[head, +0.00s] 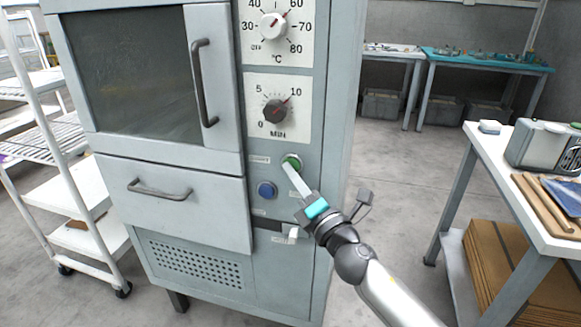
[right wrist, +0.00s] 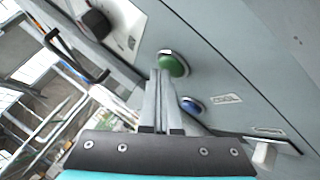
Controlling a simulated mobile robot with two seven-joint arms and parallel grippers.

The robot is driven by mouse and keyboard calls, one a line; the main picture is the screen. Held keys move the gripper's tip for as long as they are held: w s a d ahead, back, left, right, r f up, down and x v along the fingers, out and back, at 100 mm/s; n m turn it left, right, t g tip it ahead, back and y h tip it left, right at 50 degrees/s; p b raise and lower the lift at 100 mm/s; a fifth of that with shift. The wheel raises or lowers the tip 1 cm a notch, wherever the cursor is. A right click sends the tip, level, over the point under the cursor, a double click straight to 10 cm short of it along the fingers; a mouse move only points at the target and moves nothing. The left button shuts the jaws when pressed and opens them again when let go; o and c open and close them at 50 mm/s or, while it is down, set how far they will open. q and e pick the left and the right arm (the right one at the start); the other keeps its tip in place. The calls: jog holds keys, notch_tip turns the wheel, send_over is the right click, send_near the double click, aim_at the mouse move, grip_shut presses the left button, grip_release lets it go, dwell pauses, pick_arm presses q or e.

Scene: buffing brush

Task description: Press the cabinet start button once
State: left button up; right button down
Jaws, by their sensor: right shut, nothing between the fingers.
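The grey cabinet (head: 285,190) stands in front of me with a control panel on its right side. The green button (head: 291,161) sits below the timer dial and also shows in the right wrist view (right wrist: 174,64). A blue button (head: 266,189) is below it, and it too shows in the right wrist view (right wrist: 191,106). My right gripper (head: 288,171) is shut and empty. Its fingertips are at the green button's lower edge in the head view, and just beside it in the right wrist view (right wrist: 158,72). I cannot tell whether they touch it. My left gripper is out of view.
The temperature dial (head: 273,26) and the timer dial (head: 275,111) are above the buttons. A small white switch (head: 293,233) is below. A white table (head: 490,150) stands at right, a white rack (head: 75,185) at left. Grey floor lies between.

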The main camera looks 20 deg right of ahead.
jog(key=shift+w+d, duration=0.1)
dwell(0.5)
jog(key=shift+s+a, duration=0.55)
jog(key=shift+s, duration=0.25)
jog(key=shift+s+a+p, duration=0.25)
jog(key=shift+s+a, duration=0.45)
jog(key=shift+s, duration=0.35)
jog(key=shift+s+a+p, duration=0.25)
jog(key=shift+s+a, duration=0.45)
jog(key=shift+s, duration=0.3)
